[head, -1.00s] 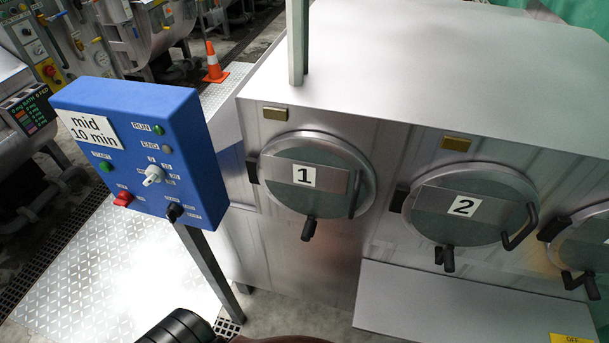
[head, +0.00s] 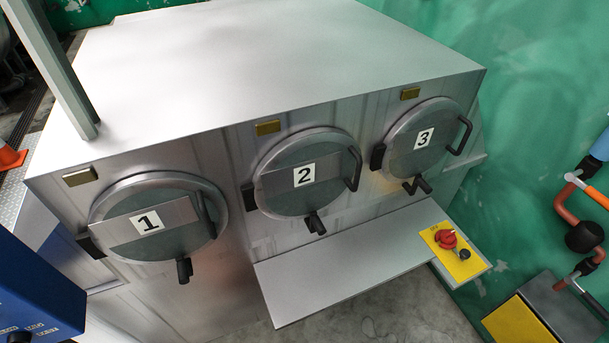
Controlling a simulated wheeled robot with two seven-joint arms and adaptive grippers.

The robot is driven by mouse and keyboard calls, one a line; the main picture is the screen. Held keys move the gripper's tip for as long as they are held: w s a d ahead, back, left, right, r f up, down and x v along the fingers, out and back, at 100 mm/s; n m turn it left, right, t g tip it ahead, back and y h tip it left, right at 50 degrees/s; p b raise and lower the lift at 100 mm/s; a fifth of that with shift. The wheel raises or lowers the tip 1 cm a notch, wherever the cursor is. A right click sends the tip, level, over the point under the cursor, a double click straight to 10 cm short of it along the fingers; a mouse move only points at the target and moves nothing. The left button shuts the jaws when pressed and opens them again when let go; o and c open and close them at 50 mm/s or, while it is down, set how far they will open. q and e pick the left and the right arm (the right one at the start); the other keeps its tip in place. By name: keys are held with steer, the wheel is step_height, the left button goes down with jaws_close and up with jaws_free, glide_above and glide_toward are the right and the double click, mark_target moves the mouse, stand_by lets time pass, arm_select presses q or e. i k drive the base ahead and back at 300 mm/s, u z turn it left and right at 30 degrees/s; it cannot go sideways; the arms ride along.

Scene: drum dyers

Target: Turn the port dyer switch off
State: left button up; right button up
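A red rotary switch (head: 447,238) sits on a yellow plate (head: 463,265) at the right end of the metal shelf, below door 3. A small black knob (head: 464,254) is beside it. The small lettering on the plate is too small to read surely, and I cannot tell the switch's setting. The plate belongs to the grey metal dyer (head: 280,70), which has round doors marked 1 (head: 160,245), 2 (head: 305,200) and 3 (head: 420,150). All three doors look shut. Neither of my grippers is in view.
A blue control box (head: 40,295) cuts into the lower left, and a metal post (head: 55,70) rises at the upper left. Pipes and a black valve (head: 584,236) stand by the green wall at right. A grey-and-yellow box (head: 560,310) is below. Bare floor (head: 390,310) lies before the shelf.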

mark_target(447, 237)
steer(key=k, duration=0.4)
steer(key=z, duration=0.4)
steer(key=i, duration=0.25)
steer(key=z, duration=0.35)
